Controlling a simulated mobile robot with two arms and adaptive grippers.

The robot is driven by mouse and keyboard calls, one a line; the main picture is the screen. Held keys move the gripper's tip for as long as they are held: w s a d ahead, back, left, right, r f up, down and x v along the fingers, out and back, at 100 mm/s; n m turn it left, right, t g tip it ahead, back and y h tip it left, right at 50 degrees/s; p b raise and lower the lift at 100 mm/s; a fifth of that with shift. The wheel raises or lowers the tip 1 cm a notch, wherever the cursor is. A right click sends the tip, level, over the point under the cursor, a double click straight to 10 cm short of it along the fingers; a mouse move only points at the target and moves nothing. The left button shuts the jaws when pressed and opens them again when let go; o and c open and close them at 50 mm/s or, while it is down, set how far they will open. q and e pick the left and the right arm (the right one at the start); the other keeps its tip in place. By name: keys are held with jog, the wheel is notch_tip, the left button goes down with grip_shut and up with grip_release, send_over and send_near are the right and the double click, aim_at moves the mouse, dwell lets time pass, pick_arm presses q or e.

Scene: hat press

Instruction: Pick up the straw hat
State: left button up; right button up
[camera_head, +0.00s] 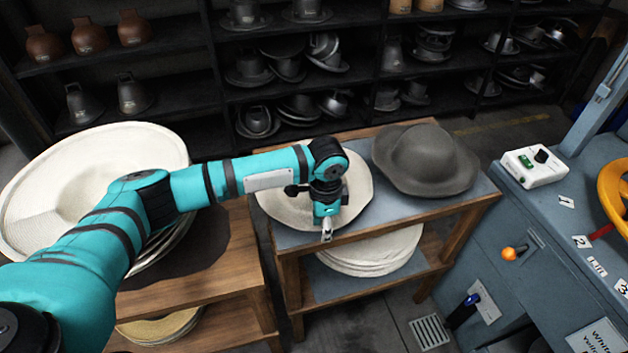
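A pale cream straw hat (277,207) lies on the grey top of the middle wooden table, partly hidden by my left arm and gripper. My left gripper (327,235) points down over the hat's right front part, near its front brim. Its fingers look small and close together; I cannot tell whether they are open or touch the hat. A stack of larger cream woven hats (60,178) stands on the left table, partly behind my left arm. My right gripper is not in view.
A grey felt hat (425,160) sits right of the straw hat. More pale hats (370,252) lie on the shelf below. A blue machine (535,215) with a white control box (534,166) stands at right. Dark shelves of metal hat forms (247,72) line the back.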

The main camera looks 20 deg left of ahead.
pick_arm(q)
grip_shut()
jog(key=shift+r, duration=0.1)
dwell(0.5)
